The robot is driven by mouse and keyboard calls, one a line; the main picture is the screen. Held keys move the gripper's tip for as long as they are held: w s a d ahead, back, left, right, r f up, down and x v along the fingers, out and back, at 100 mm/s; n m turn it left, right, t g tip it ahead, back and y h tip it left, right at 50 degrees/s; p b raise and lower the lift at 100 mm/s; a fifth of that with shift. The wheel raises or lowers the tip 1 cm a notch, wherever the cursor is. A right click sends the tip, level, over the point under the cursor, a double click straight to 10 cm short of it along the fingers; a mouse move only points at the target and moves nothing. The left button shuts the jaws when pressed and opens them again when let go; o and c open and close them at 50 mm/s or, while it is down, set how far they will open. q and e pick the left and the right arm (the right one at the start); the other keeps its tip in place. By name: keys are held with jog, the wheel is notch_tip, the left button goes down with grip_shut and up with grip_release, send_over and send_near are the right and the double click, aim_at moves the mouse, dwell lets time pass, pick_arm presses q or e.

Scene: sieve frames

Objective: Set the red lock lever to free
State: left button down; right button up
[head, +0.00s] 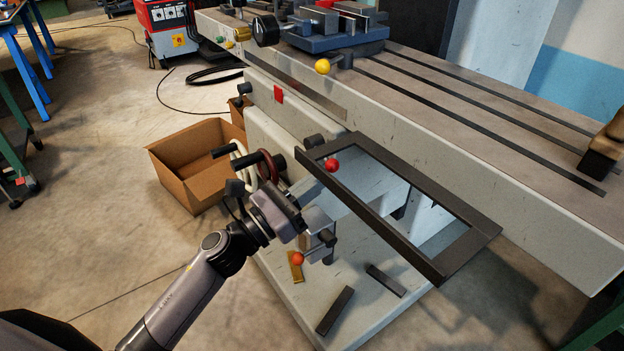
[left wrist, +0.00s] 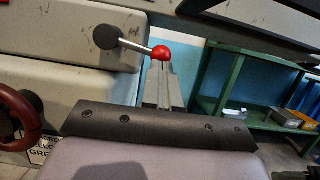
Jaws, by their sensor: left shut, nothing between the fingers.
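The red lock lever has a red ball knob (head: 332,165) just inside the near left corner of a dark rectangular frame. In the left wrist view its red knob (left wrist: 161,52) ends a metal rod that runs left to a black round hub (left wrist: 106,37). My left gripper (head: 316,185) reaches in from the lower left, close to the knob. In the left wrist view its fingers (left wrist: 162,70) are shut and empty, with their tips at the knob's underside. I cannot tell whether they touch it. My right gripper is not in view.
The dark frame (head: 470,237) juts out from the machine's side beside my fingers. A dark red handwheel (head: 268,168) is left of my gripper. A lever with an orange knob (head: 298,259) is below. A cardboard box (head: 185,165) stands on the floor.

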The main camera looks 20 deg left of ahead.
pick_arm(q)
jog(key=shift+s+d+r+n+t+y+p, duration=0.15)
jog(key=shift+r+n+t+y+p, duration=0.25)
jog(key=shift+r+n+y+p, duration=0.45)
jog(key=shift+n+h, duration=0.25)
jog(key=shift+n, duration=0.3)
jog(key=shift+d+r+n+y+p, duration=0.1)
jog(key=shift+r+n+y+p, duration=0.15)
jog(key=shift+n, duration=0.25)
jog(key=shift+d+r+n+y+p, duration=0.15)
jog(key=shift+n+p, duration=0.15)
jog(key=shift+n, duration=0.2)
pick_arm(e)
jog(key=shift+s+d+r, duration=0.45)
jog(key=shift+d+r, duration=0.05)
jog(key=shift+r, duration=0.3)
pick_arm(q)
jog(key=shift+a, duration=0.1)
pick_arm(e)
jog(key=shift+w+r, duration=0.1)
